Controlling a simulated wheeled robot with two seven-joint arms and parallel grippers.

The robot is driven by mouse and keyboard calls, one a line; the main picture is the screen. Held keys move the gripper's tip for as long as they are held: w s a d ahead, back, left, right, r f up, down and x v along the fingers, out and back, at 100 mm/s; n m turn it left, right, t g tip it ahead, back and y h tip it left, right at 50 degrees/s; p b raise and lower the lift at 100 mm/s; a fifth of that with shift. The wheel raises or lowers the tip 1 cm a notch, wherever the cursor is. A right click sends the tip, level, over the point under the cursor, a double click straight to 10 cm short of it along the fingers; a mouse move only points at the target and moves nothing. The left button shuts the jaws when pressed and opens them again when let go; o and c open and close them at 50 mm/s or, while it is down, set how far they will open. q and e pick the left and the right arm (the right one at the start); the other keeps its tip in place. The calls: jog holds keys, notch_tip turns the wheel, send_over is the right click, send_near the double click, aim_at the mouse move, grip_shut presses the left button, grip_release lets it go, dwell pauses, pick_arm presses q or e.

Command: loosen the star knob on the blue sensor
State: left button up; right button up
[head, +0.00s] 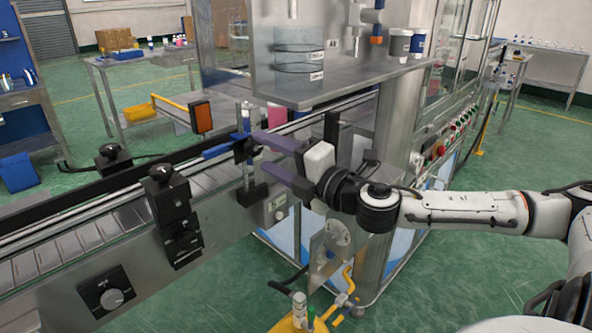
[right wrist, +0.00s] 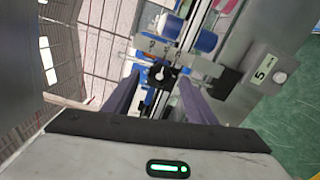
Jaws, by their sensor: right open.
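The blue sensor (head: 221,149) is a slim blue body beside the conveyor in the head view, held at a dark clamp on an upright post. The black star knob (right wrist: 160,74) shows in the right wrist view near the centre, with a pale middle. My right gripper (head: 262,150) is open, its two purple fingers pointing left at the clamp. In the right wrist view the fingers (right wrist: 160,82) lie on either side of the knob, with gaps that look clear; whether they touch it I cannot tell. My left gripper is not in view.
The conveyor (head: 88,238) runs along the left, with black knob clamps (head: 168,195) on its near side. An orange-faced sensor (head: 201,118) stands behind the blue one. A steel shelf (head: 335,82) overhangs the area. A small panel marked 5 (right wrist: 262,76) is close by.

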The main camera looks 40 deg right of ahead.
jog(key=shift+s, duration=0.35)
jog(key=s+p, duration=0.3)
jog(key=s, duration=0.4)
jog(key=shift+s+d+p, duration=0.2)
jog(key=shift+d+p, duration=0.05)
jog(key=shift+p, duration=0.15)
